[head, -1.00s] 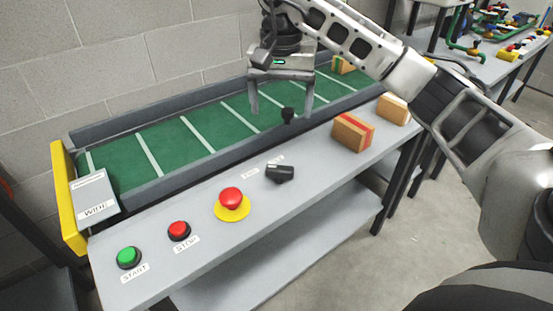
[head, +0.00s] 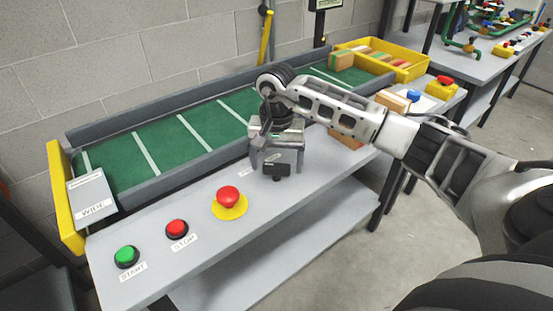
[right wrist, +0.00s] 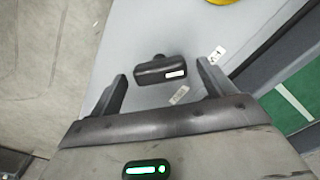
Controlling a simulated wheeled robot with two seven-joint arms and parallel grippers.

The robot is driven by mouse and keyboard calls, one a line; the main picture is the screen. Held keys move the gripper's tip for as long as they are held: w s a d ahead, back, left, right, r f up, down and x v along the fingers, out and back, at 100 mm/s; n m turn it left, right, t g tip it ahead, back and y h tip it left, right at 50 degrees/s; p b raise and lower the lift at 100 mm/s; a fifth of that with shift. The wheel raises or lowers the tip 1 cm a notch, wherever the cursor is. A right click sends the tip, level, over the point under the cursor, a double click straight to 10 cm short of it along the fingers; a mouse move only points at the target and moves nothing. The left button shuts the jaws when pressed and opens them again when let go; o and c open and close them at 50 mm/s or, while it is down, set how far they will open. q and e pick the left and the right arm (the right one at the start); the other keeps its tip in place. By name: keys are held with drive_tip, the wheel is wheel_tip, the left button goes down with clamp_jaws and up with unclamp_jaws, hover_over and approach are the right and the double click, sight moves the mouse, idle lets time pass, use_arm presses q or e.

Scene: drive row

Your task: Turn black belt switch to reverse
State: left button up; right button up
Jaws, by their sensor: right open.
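The black belt switch (head: 276,170) sits on the grey control ledge, right of the red mushroom button on its yellow base. My right gripper (head: 277,174) is over it, pointing down, with its fingers open and empty. In the right wrist view the switch's black bar (right wrist: 160,73) lies crosswise between the two open fingertips (right wrist: 162,74), with a gap at each side. I cannot tell whether the tips are level with it or above it. A white mark shows near one end of the bar. The small labels beside it are too small to read. My left gripper is not in view.
The ledge also holds a green START button (head: 127,256), a red STOP button (head: 177,229) and the red mushroom button (head: 228,197). The green belt (head: 165,150) runs behind. A yellow crate (head: 408,73) of boxes stands at its far end. A cardboard box sits partly behind my arm.

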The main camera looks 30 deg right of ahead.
drive_tip(key=c, duration=1)
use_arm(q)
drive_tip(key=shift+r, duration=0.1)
